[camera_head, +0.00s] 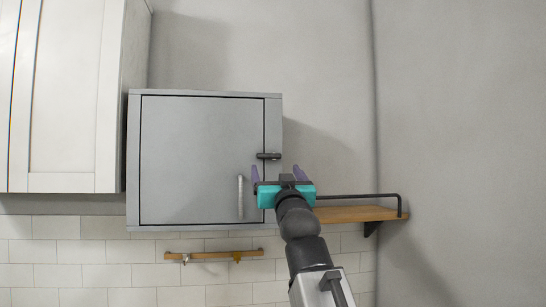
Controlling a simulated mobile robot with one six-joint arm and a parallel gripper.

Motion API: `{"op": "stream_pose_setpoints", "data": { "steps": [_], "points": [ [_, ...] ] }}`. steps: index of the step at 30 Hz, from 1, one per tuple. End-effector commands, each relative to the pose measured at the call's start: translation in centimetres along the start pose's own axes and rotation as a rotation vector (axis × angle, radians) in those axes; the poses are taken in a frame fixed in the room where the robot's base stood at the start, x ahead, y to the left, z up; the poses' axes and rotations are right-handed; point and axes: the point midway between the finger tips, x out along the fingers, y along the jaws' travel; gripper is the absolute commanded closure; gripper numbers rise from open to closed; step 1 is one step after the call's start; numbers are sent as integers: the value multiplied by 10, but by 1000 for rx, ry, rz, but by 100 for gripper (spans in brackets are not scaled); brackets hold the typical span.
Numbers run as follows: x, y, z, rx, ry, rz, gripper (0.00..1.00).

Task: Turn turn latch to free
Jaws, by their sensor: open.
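A dark turn latch (269,156) sits at the right edge of the grey cabinet door (195,150). It lies level and spans the gap between the door and the cabinet's side frame. The door is shut, with a vertical metal handle (240,197) at its lower right. My gripper (276,170), with a teal body and purple fingers, points up just below the latch. Its fingers are spread apart with nothing seen between them. In the picture the latch lies above the space between the fingertips, nearer the left one. I cannot tell the depth gap or whether they touch.
A wooden shelf (355,214) with a black rail (358,196) is on the wall to the right, partly behind my arm. A wooden hook rack (213,255) hangs below the cabinet. A white cupboard (68,95) is at the left. The upper right wall is bare.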

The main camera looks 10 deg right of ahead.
Motion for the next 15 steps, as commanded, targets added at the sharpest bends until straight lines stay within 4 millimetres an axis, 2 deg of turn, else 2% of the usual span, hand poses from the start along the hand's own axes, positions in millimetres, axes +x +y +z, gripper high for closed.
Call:
{"op": "stream_pose_setpoints", "data": {
  "steps": [1,15],
  "points": [
    [10,0,-2,0,-2,0,19],
    [66,0,-3,0,-1,0,19]
  ]
}}
